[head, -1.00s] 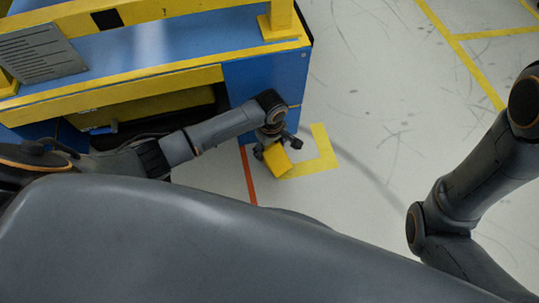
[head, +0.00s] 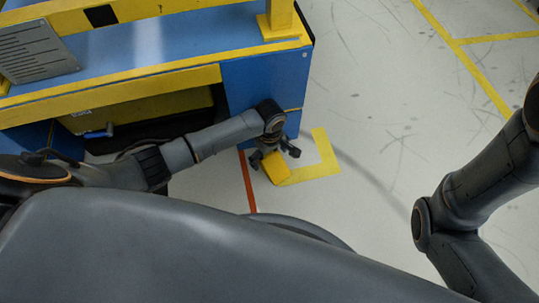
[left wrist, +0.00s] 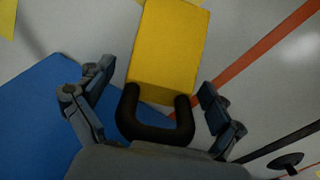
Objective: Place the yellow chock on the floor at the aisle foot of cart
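The yellow chock (head: 274,168) appears to rest on the floor beside the cart's blue end (head: 264,82), at the inner side of a yellow L-shaped floor mark (head: 318,171). In the left wrist view the chock (left wrist: 168,48) is a yellow block with a dark loop handle (left wrist: 157,132) towards me. My left gripper (head: 273,154) is over the chock. In the left wrist view its fingers (left wrist: 154,82) are spread on both sides of the handle, with gaps, and do not touch it. My right gripper is out of view; only my right arm shows.
The cart has a blue deck (head: 150,48) with yellow rails. An orange-red floor line (head: 247,182) runs close to the chock's left. Grey floor to the right is clear up to a yellow aisle line (head: 467,62).

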